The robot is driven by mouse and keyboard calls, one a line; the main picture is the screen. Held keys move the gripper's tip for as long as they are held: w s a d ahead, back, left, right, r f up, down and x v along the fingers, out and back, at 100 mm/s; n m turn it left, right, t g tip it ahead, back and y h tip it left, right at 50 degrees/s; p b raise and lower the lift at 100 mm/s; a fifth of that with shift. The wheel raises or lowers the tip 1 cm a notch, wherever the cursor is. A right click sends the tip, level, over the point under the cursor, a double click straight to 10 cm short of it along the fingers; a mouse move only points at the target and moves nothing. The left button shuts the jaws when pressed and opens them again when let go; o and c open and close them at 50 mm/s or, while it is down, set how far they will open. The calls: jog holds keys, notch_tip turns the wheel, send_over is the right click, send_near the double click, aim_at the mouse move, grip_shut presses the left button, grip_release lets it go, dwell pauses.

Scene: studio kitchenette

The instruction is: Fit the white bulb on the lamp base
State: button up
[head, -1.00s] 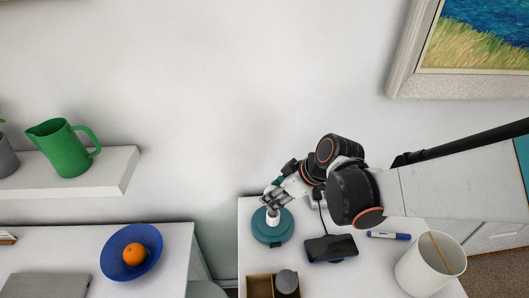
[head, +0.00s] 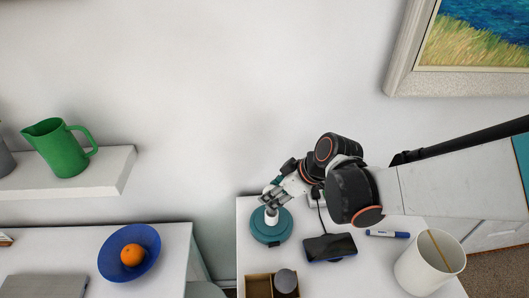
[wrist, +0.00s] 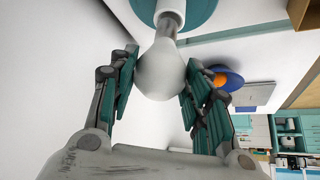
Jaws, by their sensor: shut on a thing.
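The white bulb (wrist: 161,73) is between the teal-padded fingers of my gripper (wrist: 158,80), which is shut on it. Its grey metal cap (wrist: 166,27) points at the white socket (wrist: 171,7) of the lamp base. Cap and socket look in line and meet in the wrist view; I cannot tell how far in the cap sits. The round teal lamp base (head: 268,231) stands on the white table, with its socket upright. In the head view my gripper (head: 272,195) is just above the socket, and the bulb is mostly hidden by the fingers.
A black phone (head: 330,247), a blue-and-white marker (head: 387,234) and a white bin (head: 430,265) lie right of the lamp base. A wooden box (head: 258,286) with a grey round thing is in front. A blue bowl (head: 146,260) with an orange (head: 133,255) is on the left table.

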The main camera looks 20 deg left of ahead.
jog(key=shift+s+a+f+b, duration=0.1)
jog(key=shift+f+b, duration=0.4)
jog(key=shift+f, duration=0.15)
jog(key=shift+f+b, duration=0.3)
jog(key=shift+f, duration=0.05)
jog(key=shift+f+b, duration=1.15)
jog(key=shift+f, duration=0.15)
jog(key=shift+s, duration=0.1)
dwell(0.7)
jog(key=o, duration=1.2)
jog(key=shift+c, duration=0.2)
jog(key=shift+r, duration=0.15)
jog(key=shift+d+r, duration=0.3)
jog(key=s+d, duration=0.1)
jog(key=d, duration=1.1)
jog(key=shift+s, duration=0.15)
